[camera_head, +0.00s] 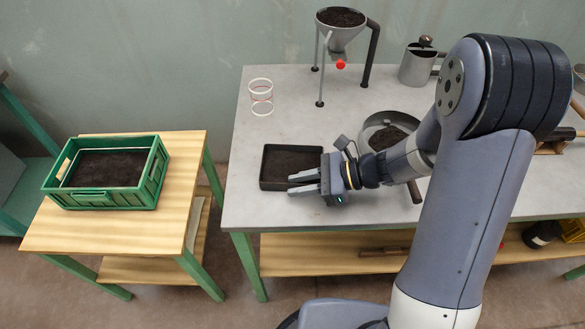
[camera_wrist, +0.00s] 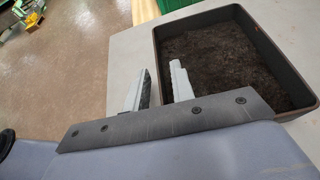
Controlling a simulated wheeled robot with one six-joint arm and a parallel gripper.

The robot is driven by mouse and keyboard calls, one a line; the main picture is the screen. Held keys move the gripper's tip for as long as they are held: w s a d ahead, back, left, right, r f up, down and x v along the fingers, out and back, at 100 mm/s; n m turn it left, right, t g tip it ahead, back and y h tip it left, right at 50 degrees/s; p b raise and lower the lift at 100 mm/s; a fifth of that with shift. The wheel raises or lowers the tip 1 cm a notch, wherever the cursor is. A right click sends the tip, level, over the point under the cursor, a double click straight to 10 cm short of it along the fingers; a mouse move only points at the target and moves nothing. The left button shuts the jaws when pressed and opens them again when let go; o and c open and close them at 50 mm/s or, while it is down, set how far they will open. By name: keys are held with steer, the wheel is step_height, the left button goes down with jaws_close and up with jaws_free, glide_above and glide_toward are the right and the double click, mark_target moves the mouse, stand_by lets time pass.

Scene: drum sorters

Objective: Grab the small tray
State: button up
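The small tray (camera_head: 263,178) is a black rectangular tray with dark soil in it. It lies on the grey table near its left front corner. In the wrist view the tray (camera_wrist: 157,42) fills the upper right, with its near left wall beside the fingers. My gripper (camera_head: 290,184) is over the tray's right front part in the head view and hides some of it. I cannot tell whether a finger touches the tray.
The grey table (camera_head: 245,118) also bears a funnel on a stand (camera_head: 341,38), a clear ringed cylinder (camera_head: 261,97), a round pan (camera_head: 373,124) and a metal can (camera_head: 416,66). A green crate (camera_head: 110,200) of soil stands on the wooden table (camera_head: 135,238) at left.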

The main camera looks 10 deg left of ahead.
jaws_close()
stand_by(0.3)
